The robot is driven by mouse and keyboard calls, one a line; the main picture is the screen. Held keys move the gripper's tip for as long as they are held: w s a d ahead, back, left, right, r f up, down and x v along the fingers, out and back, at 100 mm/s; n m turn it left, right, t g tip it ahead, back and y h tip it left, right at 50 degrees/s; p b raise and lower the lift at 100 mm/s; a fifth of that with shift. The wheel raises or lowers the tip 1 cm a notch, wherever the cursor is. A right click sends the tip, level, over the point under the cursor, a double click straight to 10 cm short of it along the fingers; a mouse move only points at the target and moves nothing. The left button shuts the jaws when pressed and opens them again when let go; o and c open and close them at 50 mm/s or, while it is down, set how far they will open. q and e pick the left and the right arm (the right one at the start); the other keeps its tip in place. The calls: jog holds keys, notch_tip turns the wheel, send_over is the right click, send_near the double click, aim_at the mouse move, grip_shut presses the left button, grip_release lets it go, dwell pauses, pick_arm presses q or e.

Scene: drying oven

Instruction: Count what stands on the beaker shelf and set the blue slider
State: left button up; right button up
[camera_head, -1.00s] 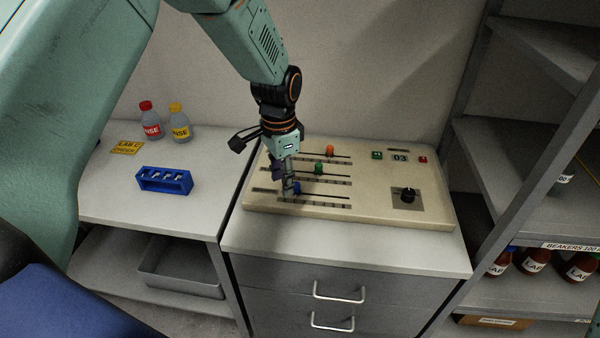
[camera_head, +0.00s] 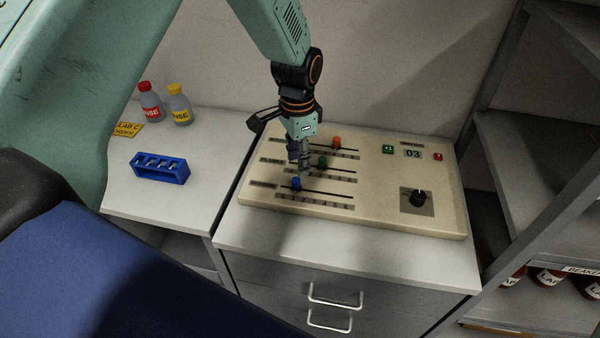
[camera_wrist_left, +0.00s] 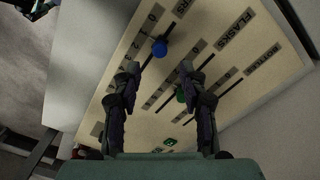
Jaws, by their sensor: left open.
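The beige control panel (camera_head: 380,215) lies on the cabinet top, with three slider tracks. The blue slider (camera_head: 296,184) is on the nearest track, left of its middle. It shows as a round blue knob in the left wrist view (camera_wrist_left: 160,48), just beyond the fingertips. The green slider (camera_head: 322,162) and orange slider (camera_head: 336,143) sit on the other tracks. My left gripper (camera_head: 304,173) is open and empty beside the blue slider, apparently just above the panel. The beaker shelf's label (camera_head: 582,270) is cut off at the right edge; what stands on that shelf is out of view. My right gripper is not in view.
The panel also has a display reading 03 (camera_head: 412,154), a green button (camera_head: 388,149), a red button (camera_head: 438,156) and a black knob (camera_head: 417,198). A blue rack (camera_head: 160,170) and two bottles stand left. Brown bottles (camera_head: 548,278) stand below the label.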

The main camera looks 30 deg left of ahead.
aim_at(297, 179)
pick_arm(q)
jog(key=f, duration=0.5)
jog(key=shift+s+a, duration=0.25)
jog(key=shift+w+d+f, duration=0.1)
jog(key=shift+d+f, duration=0.1)
jog(key=shift+f, duration=0.3)
jog(key=shift+a+r, duration=0.1)
jog(key=shift+c, duration=0.8)
grip_shut()
